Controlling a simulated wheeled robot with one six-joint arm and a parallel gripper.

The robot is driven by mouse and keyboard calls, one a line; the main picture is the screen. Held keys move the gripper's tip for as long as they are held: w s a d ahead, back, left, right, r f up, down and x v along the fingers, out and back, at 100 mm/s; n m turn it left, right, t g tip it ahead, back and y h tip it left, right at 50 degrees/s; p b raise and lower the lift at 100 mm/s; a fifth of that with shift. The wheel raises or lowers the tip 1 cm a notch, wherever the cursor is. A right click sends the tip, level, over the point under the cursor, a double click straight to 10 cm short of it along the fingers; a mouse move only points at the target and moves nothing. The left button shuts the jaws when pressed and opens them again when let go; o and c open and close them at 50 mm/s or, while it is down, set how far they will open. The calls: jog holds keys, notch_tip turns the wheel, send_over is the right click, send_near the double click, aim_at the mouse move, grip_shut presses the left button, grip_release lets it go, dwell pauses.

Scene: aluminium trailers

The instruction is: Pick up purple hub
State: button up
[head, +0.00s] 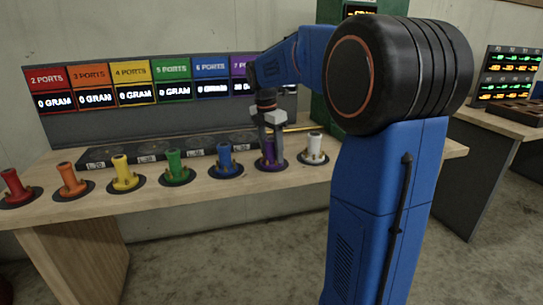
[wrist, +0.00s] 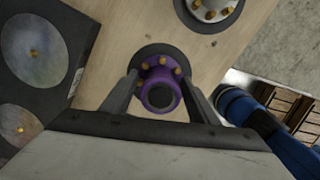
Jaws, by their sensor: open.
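The purple hub (head: 267,158) stands upright on its dark round base on the wooden bench, between the blue hub (head: 224,158) and the white hub (head: 314,148). In the head view my gripper (head: 268,140) is above and around it, pointing down and partly hiding it. In the wrist view the purple hub (wrist: 161,88) has its round opening and brass bolts showing. The two fingers of my gripper (wrist: 160,97) stand apart, one on each side of the hub. A gap shows on both sides, so the hub is not gripped.
Red (head: 14,185), orange (head: 70,180), yellow (head: 123,173) and green (head: 175,166) hubs stand in a row to the left. Behind them is a dark strip of round scale plates (head: 145,150) and a panel of gram displays (head: 127,95). The white hub is close on the right.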

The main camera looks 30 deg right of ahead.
grip_shut()
